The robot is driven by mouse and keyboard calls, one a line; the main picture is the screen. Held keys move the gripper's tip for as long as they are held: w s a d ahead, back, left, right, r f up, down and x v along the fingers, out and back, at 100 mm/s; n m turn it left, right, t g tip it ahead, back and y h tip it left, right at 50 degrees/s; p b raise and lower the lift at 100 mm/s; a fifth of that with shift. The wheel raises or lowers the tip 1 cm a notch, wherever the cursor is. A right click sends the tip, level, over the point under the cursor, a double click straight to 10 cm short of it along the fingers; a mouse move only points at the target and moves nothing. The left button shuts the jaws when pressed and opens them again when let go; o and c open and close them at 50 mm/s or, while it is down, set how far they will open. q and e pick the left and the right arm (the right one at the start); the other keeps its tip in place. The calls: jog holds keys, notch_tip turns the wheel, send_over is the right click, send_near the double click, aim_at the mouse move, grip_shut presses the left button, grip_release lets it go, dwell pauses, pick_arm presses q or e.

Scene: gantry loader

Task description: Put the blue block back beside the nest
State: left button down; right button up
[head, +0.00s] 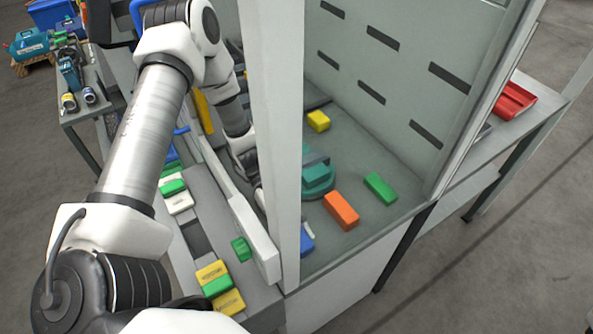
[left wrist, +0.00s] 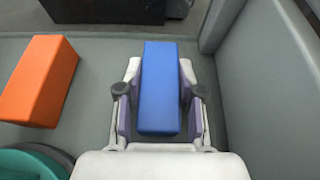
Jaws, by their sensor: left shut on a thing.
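The blue block (left wrist: 160,88) lies lengthwise between the two fingers of my left gripper (left wrist: 160,100), which is shut on it. In the head view only a piece of the blue block (head: 307,239) shows beside the pale post, on or just above the grey floor of the enclosure. The post hides most of my left gripper there. A teal round fixture (head: 319,180), which may be the nest, stands farther back and carries a teal block. Its edge shows at lower left in the left wrist view (left wrist: 30,163). My right gripper is not in view.
An orange block (head: 341,210) lies near the blue one, with a green block (head: 380,188) to its right and a yellow block (head: 318,121) farther back. The upright post (head: 276,120) and a grey wall (left wrist: 262,70) stand close to my left arm.

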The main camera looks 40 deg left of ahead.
pick_arm(q)
jog(key=shift+f, duration=0.2)
jog(key=c, duration=0.7)
grip_release()
jog(key=shift+r, duration=0.1)
jog(key=shift+r, duration=0.2)
jog(key=v, duration=0.7)
jog(key=shift+f+b, duration=0.15)
jog(key=shift+b, duration=0.15)
jog(key=shift+w+a+r, duration=0.1)
jog(key=shift+a+r, duration=0.1)
